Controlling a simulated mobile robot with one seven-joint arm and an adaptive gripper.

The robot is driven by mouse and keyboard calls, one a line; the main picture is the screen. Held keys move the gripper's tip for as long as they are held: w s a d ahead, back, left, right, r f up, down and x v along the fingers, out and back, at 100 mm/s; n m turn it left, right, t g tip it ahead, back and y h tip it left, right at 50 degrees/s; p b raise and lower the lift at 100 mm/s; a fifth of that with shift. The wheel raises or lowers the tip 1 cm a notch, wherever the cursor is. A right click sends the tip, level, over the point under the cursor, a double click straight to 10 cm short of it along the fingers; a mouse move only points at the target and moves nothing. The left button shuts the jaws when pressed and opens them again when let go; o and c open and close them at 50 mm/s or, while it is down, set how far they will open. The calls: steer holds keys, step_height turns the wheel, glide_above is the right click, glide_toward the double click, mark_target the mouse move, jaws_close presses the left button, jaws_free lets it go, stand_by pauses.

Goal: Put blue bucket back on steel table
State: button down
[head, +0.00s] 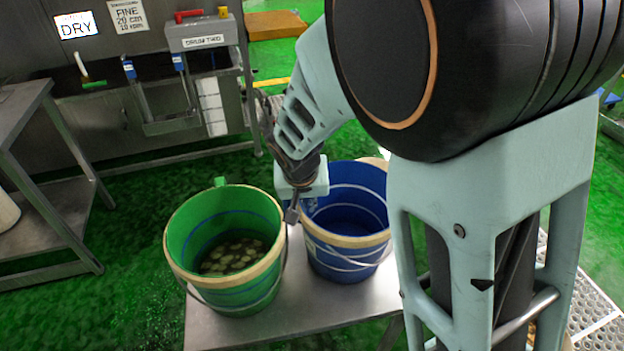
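The blue bucket (345,262) has a tan rim and a wire handle. It stands upright on a steel table (310,312), beside a green bucket. My gripper (293,207) points down at the blue bucket's left rim, between the two buckets. The view does not show whether its fingers are apart, or whether they touch or hold the rim.
The green bucket (222,296) holds several pale round pieces in its bottom. Another steel table (58,215) with a shelf stands at the left. A machine with a grey "DRUM TWO" box (203,36) stands behind. Green floor lies between; perforated metal (597,315) lies at the right.

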steer(key=shift+f, duration=0.15)
steer(key=c, duration=2.2)
jaws_free()
steer(key=shift+o, duration=0.2)
steer(key=shift+s+a+r, duration=0.1)
steer(key=shift+s+r, duration=0.1)
steer(key=shift+r, duration=0.5)
steer(key=p+v, duration=0.1)
steer(key=v, duration=1)
steer(key=shift+r, duration=0.1)
